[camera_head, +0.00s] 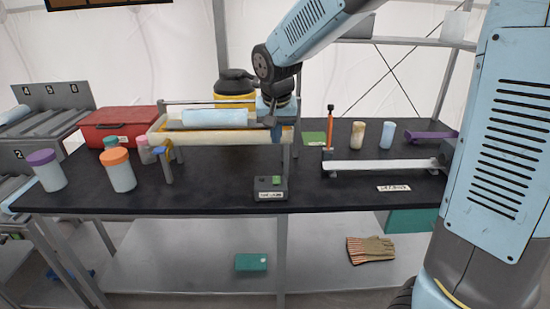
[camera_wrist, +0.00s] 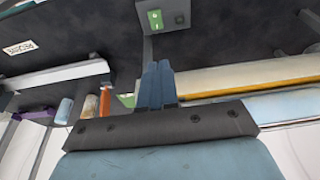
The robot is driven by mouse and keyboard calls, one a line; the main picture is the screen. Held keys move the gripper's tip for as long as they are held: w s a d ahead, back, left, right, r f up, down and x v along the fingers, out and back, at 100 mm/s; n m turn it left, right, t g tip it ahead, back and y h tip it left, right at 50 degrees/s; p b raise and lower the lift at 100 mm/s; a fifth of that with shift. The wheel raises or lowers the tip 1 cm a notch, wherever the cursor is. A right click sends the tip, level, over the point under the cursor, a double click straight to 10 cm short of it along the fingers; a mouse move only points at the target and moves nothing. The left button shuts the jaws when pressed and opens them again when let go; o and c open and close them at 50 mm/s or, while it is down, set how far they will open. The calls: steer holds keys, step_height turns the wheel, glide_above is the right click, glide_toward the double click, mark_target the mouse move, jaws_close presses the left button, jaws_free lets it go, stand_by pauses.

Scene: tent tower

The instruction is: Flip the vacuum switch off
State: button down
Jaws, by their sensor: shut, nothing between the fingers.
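The switch box (camera_head: 270,187) is a small dark box with a green rocker and a white label on the front edge of the black table. It also shows at the top of the wrist view (camera_wrist: 176,15), with its green rocker (camera_wrist: 155,20) lit up in colour. My gripper (camera_head: 276,133) is above and behind the box, pointing down in front of the cream tray. Its blue fingers (camera_wrist: 157,84) are together and empty, apart from the switch. Which way the rocker is tilted is hard to tell.
A cream tray (camera_head: 225,138) with a pale blue roll stands behind the switch. An orange-capped jar (camera_head: 119,170), a purple-capped jar (camera_head: 47,170) and a red case (camera_head: 118,127) are at left. A white rail (camera_head: 375,167) lies at right. The table around the switch is clear.

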glide_above(276, 178)
step_height(276, 178, down, 12)
steer(key=shift+s+a+r, duration=0.1)
steer(key=shift+r, duration=0.15)
steer(key=shift+f, duration=0.9)
steer(key=shift+s+f, duration=0.1)
steer(key=shift+f, duration=0.05)
steer(key=shift+s, duration=0.75)
steer(key=shift+w+r, duration=0.1)
steer(key=shift+r, duration=0.15)
